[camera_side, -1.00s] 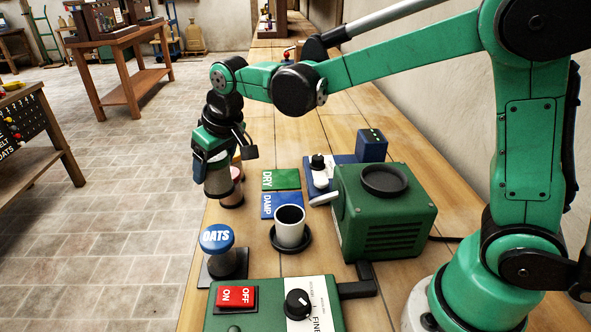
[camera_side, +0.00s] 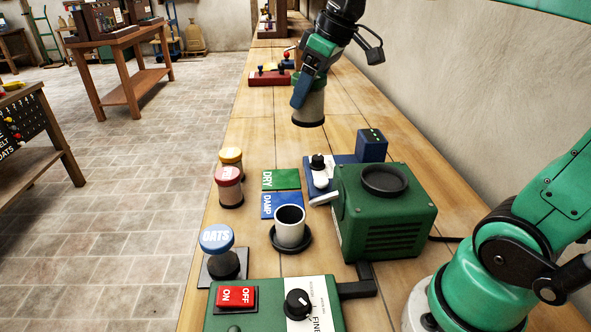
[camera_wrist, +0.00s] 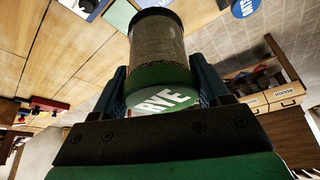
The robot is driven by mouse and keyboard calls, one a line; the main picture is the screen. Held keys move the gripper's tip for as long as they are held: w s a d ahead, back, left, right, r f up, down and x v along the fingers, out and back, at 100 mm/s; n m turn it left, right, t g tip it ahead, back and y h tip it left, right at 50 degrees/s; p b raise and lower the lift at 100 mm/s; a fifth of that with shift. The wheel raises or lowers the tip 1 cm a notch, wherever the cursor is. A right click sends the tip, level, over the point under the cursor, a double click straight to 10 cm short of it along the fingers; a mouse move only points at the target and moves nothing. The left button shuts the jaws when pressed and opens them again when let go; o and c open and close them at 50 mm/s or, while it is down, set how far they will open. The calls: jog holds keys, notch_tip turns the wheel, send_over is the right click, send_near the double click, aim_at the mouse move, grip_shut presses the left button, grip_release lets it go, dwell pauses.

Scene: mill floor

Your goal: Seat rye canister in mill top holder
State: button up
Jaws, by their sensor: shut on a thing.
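The rye canister (camera_wrist: 160,55) is a clear jar of grain with a green lid marked RYE and a dark base. My gripper (camera_wrist: 163,92) is shut on it at the lid end. In the side view my gripper (camera_side: 311,84) holds the canister (camera_side: 309,106) in the air above the far part of the bench, slightly tilted, dark base down. The mill (camera_side: 388,215) is a green box with vents on the right of the bench. Its top holder (camera_side: 384,181) is a round dark dish, empty, nearer the camera than the canister and to its right.
The oats canister (camera_side: 219,250), a red-lidded canister (camera_side: 229,187) and a yellow-lidded canister (camera_side: 231,158) stand along the left bench edge. The control panel (camera_side: 275,306) is in front.

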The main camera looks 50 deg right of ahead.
jog(key=s+d+f+n+y, duration=0.1)
jog(key=s+d, duration=0.3)
jog(key=s, duration=0.8)
jog(key=shift+d+f+n, duration=0.15)
jog(key=shift+n, duration=0.55)
jog(key=shift+s+f, duration=0.2)
jog(key=shift+f, duration=1.35)
jog(key=shift+s+f, duration=0.15)
jog(key=shift+f, duration=1.35)
jog(key=shift+f, duration=0.6)
jog(key=o, duration=1.2)
jog(key=v, duration=1.1)
jog(key=shift+w, duration=0.25)
